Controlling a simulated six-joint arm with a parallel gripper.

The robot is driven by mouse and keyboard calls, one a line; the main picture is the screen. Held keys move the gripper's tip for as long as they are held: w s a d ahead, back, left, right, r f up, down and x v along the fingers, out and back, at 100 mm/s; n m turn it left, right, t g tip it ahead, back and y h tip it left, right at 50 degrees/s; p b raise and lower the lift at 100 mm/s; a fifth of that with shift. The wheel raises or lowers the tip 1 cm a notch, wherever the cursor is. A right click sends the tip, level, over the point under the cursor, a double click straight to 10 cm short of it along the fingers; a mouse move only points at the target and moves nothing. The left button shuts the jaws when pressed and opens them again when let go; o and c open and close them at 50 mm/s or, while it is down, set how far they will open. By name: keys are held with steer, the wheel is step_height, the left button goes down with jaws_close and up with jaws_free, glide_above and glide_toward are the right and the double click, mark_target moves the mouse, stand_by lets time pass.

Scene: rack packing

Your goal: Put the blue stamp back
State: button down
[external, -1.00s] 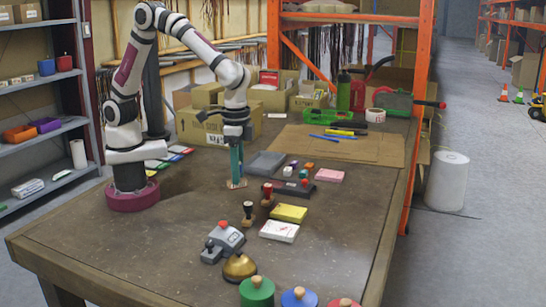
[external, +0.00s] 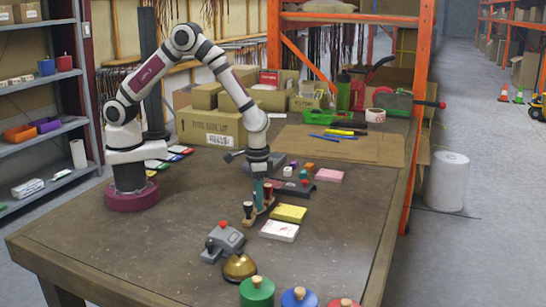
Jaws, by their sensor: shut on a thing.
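My gripper (external: 261,190) points down over the middle of the table, its teal fingers shut low among the small wooden stamps. It holds a small stamp, apparently the blue stamp; the fingers hide its handle, and a light wooden base shows under them. A dark-handled stamp (external: 249,212) stands upright just left of the fingers. Whether the held stamp touches the table or these stamps, I cannot tell.
A yellow pad (external: 289,213) and a white box (external: 279,231) lie to the right and front. A grey device with a red knob (external: 223,241) and a brass bell (external: 239,267) stand in front. Round green (external: 257,293), blue (external: 299,299) and red things line the near edge.

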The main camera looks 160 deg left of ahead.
steer(key=c, duration=0.6)
jaws_free()
steer(key=shift+f, duration=0.1)
step_height(320, 180, up, 12)
steer(key=w+d+r+m, duration=0.1)
steer(key=d+r+m, duration=0.2)
steer(key=d, duration=0.4)
steer(key=w+d+r+m, duration=0.2)
steer(key=d+r+m, duration=0.15)
steer(key=d, duration=0.25)
steer(key=s+d+m, duration=0.4)
steer(key=d+m, duration=0.1)
steer(key=d, duration=0.1)
steer(key=s+d+r+m+y, duration=0.1)
steer(key=s+d+m, duration=0.3)
steer(key=d+m, duration=0.1)
steer(key=s+d+m, duration=0.4)
steer(key=d+m, duration=0.1)
steer(key=d, duration=0.1)
steer(key=shift+d+r+y, duration=0.25)
steer(key=shift+d+y, duration=0.05)
